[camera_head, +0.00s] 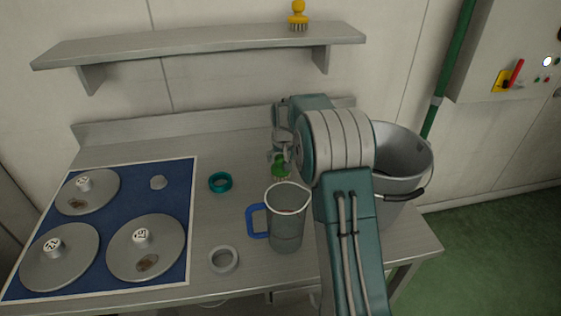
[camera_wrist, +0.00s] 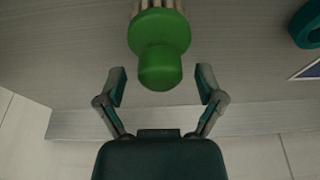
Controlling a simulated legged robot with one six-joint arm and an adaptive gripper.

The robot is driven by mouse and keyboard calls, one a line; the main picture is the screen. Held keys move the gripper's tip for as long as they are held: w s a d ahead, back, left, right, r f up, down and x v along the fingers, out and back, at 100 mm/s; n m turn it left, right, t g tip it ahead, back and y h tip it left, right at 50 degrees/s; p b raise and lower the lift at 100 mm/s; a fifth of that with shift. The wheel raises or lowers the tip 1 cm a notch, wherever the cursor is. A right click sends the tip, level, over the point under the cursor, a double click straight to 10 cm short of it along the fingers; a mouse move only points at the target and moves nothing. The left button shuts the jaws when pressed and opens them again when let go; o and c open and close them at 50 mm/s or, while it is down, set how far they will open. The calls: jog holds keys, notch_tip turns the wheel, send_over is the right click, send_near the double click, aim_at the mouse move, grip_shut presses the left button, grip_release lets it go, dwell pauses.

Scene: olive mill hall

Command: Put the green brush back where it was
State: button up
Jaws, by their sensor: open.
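The green brush (camera_head: 280,167) stands on the steel bench near the back, behind the jug, partly hidden by my gripper. In the wrist view the green brush (camera_wrist: 159,50) shows its round knob toward me, with pale bristles beyond it. My gripper (camera_wrist: 160,85) is open, with one finger on each side of the knob's end and clear gaps between. My gripper (camera_head: 281,155) is just above the brush in the head view. A yellow brush (camera_head: 298,13) stands on the wall shelf (camera_head: 200,43), bristles down.
A clear jug with a blue handle (camera_head: 286,222) stands in front of the brush, and a grey bucket (camera_head: 402,160) to the right. A teal ring (camera_head: 220,182) and a grey ring (camera_head: 223,259) lie left of the jug. A blue mat (camera_head: 120,215) holds several round lids. Most of the shelf is bare.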

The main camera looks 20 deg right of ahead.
aim_at(283, 173)
jog(key=s+a+r, duration=0.3)
jog(key=s+r, duration=0.3)
jog(key=r, duration=0.2)
jog(key=s+a+r, duration=0.2)
jog(key=s+r, duration=0.4)
jog(key=r, duration=0.3)
jog(key=s+a+n+t, duration=0.1)
jog(key=s+a, duration=0.3)
jog(key=s, duration=1)
jog(key=s+a+n+t, duration=0.1)
jog(key=s+a, duration=0.3)
jog(key=s, duration=0.9)
jog(key=shift+s+f+y, duration=0.3)
jog(key=shift+s+f, duration=0.05)
jog(key=shift+f, duration=0.05)
jog(key=shift+a, duration=0.1)
